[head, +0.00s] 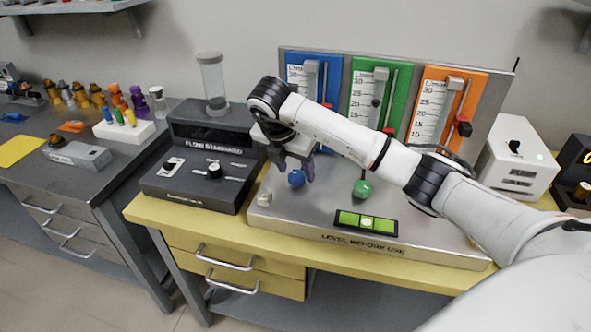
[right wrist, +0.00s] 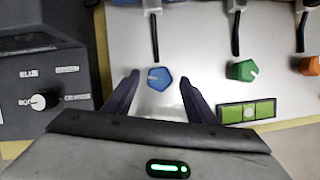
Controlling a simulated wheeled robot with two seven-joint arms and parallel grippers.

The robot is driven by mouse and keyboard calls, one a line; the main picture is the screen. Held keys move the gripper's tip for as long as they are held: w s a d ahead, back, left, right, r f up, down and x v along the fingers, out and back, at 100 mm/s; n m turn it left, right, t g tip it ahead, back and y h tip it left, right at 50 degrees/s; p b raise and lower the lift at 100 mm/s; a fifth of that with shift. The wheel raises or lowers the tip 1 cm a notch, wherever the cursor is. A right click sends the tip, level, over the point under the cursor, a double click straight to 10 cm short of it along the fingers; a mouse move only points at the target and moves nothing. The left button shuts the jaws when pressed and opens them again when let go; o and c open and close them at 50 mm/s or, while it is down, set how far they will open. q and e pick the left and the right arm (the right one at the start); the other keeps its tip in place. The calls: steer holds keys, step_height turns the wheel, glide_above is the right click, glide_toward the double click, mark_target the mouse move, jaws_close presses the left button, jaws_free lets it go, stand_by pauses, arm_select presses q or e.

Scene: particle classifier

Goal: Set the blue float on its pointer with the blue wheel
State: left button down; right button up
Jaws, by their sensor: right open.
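The blue wheel (head: 296,178) is a small knob on the front of the metal flow stand, below the blue panel (head: 304,66). In the right wrist view the blue wheel (right wrist: 159,78) is five-sided with a white mark. My right gripper (head: 299,168) is over it, and its two dark fingers (right wrist: 157,88) are open on either side, apart from the wheel. The blue panel has a clear scale tube; my arm hides its lower part, and I cannot make out the blue float or pointer. My left gripper is out of view.
A green wheel (head: 362,188) and a level (head: 366,222) lie to the right on the stand. A dark control box (head: 203,170) stands close on the left. A white box (head: 515,160) stands at the right. The stand's front left is mostly bare.

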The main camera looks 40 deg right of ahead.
steer(key=shift+w+d+f, duration=0.15)
steer(key=shift+d+f, duration=0.05)
steer(key=shift+f, duration=0.4)
steer(key=c, duration=1)
steer(key=shift+c, duration=0.2)
steer(key=shift+n, duration=0.3)
